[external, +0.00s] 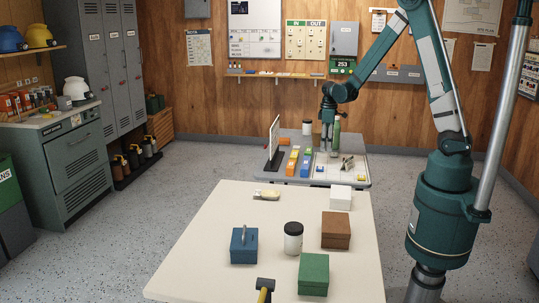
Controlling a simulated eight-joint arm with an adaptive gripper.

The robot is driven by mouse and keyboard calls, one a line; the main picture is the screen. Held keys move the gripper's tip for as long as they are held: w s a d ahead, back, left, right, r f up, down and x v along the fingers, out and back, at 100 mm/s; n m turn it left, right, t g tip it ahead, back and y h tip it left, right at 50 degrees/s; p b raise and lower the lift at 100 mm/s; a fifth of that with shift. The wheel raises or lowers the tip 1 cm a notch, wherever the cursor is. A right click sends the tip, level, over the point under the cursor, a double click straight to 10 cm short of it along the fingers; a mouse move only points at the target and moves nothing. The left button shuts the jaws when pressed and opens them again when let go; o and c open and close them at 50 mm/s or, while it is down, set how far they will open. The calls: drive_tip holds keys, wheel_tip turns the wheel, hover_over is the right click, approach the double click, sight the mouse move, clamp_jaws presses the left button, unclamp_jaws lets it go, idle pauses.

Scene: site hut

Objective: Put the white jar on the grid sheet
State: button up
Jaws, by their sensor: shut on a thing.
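A white jar (293,238) with a dark lid stands upright on the near cream table. A smaller, pale, dark-topped container (307,128) stands at the back of the far table. A pale sheet (335,174), which looks like the grid sheet, lies on the right part of the far table; its lines are hard to make out. My gripper (326,142) points down over the far table, near the sheet's back edge. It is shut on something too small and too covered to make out. A green bottle (337,132) shows just beside and behind it.
Colored blocks (292,161), an upright board (273,143) and small items are on the far table. The near table (195,263) holds a blue box (244,245), brown box (336,230), green box (313,274), white box (341,198) and hammer (265,290). Its left side is clear.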

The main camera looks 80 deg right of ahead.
sight(325, 164)
drive_tip(key=shift+f+b, duration=0.3)
drive_tip(key=shift+f, duration=1.55)
drive_tip(key=shift+f, duration=0.1)
drive_tip(key=shift+f+b, duration=0.4)
drive_tip(key=shift+f, duration=1.4)
drive_tip(key=shift+f, duration=0.15)
drive_tip(key=o, duration=1.1)
drive_tip(key=shift+r, duration=0.2)
drive_tip(key=shift+r+p, duration=1.1)
drive_tip(key=shift+r, duration=4.9)
drive_tip(key=shift+a, duration=0.1)
